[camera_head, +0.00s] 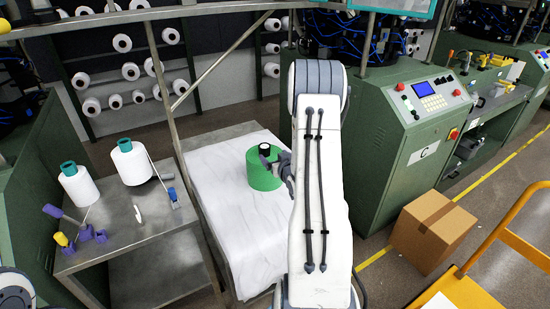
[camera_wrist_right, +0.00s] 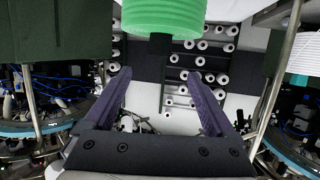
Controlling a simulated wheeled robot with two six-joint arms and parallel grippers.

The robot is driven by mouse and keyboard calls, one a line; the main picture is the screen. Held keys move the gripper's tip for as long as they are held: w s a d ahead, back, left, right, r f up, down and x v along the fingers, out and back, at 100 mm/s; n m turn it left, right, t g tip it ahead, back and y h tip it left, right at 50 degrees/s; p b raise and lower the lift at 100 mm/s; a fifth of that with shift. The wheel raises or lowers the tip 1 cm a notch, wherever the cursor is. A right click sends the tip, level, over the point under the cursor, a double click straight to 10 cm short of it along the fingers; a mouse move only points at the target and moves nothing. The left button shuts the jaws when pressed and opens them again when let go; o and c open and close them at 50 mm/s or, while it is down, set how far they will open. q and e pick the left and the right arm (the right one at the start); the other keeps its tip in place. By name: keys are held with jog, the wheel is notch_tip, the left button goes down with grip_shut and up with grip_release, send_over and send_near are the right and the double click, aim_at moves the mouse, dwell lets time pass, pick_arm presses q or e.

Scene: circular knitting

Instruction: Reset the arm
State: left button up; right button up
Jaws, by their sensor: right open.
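A green yarn cone (camera_head: 263,172) with a dark core and a pale top stands on the white-covered table (camera_head: 222,205). The cone also shows at the top of the right wrist view (camera_wrist_right: 165,18). My right gripper (camera_head: 276,163) is beside the cone in the head view, largely hidden by my white right arm. In the right wrist view, the right gripper (camera_wrist_right: 160,88) has its two purple-grey fingers spread with nothing between them, and the cone lies beyond the fingertips. My left gripper is out of the picture.
A metal side table (camera_head: 135,222) at left holds two white yarn cones and small purple tools. A metal frame post (camera_head: 158,75) rises behind it. A green machine cabinet (camera_head: 405,150), a cardboard box (camera_head: 432,232) and a yellow cart (camera_head: 490,262) stand at right.

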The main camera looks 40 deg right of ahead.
aim_at(265, 146)
dwell(0.4)
jog(key=p+x, duration=0.1)
jog(key=x, duration=0.5)
jog(key=p+x, duration=0.1)
jog(key=x, duration=0.5)
jog(key=shift+w+r+p, duration=0.15)
jog(key=shift+r+p, duration=0.05)
jog(key=shift+p, duration=0.2)
jog(key=shift+r+b, duration=0.3)
jog(key=shift+r, duration=0.35)
jog(key=shift+f, duration=0.1)
